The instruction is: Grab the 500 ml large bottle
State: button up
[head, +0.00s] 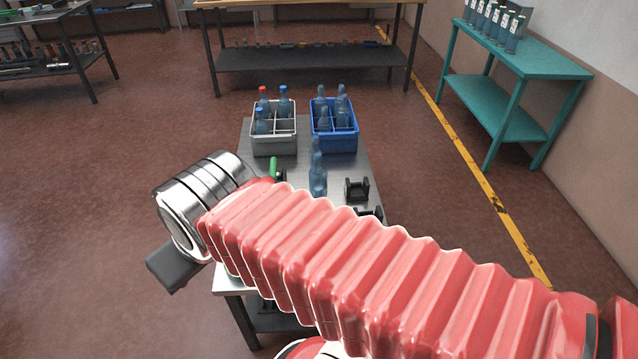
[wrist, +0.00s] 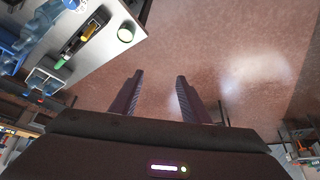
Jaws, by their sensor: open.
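A clear blue bottle (head: 318,180) stands upright on the metal table, in front of the blue crate. A second bottle neck shows just behind it; I cannot tell how far apart they are. No size label is readable, so I cannot tell which bottle is 500 ml. My gripper (wrist: 160,77) is open and empty, with both fingers over bare floor beside the table. In the head view my red arm crosses the near part of the table and hides it; the fingertips cannot be made out there. Blurred bluish bottles (wrist: 62,5) show at the wrist view's top left.
A grey crate (head: 274,146) holds bottles with red and blue caps. A blue crate (head: 334,144) holds several bottles. Black holders (head: 356,190) and a green-ended item (head: 273,168) lie near the standing bottle. A teal table (head: 535,65) with bottles stands right.

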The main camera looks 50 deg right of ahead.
jog(key=w+d+f+m+t+h, duration=0.1)
jog(key=w+d+f+h, duration=0.1)
jog(key=w+d, duration=0.55)
jog(key=w+d+f+m+t+h, duration=0.15)
jog(key=w+d, duration=0.25)
jog(key=d, duration=0.6)
jog(key=w+d+f+m+h, duration=0.1)
jog(key=w+d+f, duration=0.1)
jog(key=w+d, duration=0.5)
jog(key=m+t+h, duration=0.3)
send_near(319, 164)
jog(key=s+r, duration=0.1)
jog(key=s, duration=0.1)
jog(key=shift+w+a+y, duration=0.1)
jog(key=shift+a+y, duration=0.15)
jog(key=shift+a, duration=0.15)
jog(key=shift+x, duration=4.35)
jog(key=shift+w, duration=0.1)
